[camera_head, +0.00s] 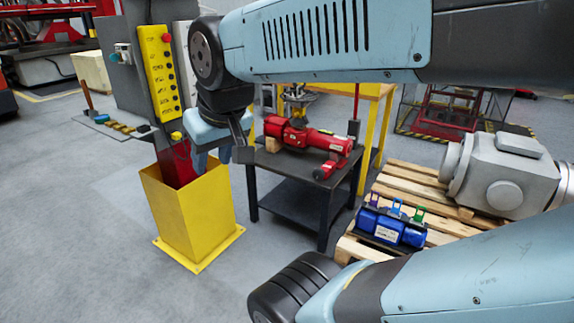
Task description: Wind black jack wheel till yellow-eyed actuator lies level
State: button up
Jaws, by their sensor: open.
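A red cylindrical actuator (305,138) lies on a small black table (297,172) in the middle of the view. Its right end sits lower in the picture than its left; I cannot tell whether it is level. A yellow eye is not clear.
A yellow open-topped pedestal (193,222) stands left of the table. A yellow button panel (158,75) rises behind it. At right, a wooden pallet (410,185) bears a blue valve unit (391,228) and a large grey housing (505,175). The floor at lower left is clear.

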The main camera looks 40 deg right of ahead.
aim_at(318, 173)
jog(key=z, duration=0.35)
jog(key=i, duration=1.05)
jog(key=z, duration=1.05)
jog(key=i, duration=0.7)
jog(key=z, duration=0.35)
jog(key=k, duration=0.8)
jog(key=z, duration=0.2)
jog(key=i, duration=0.8)
jog(key=u, duration=0.05)
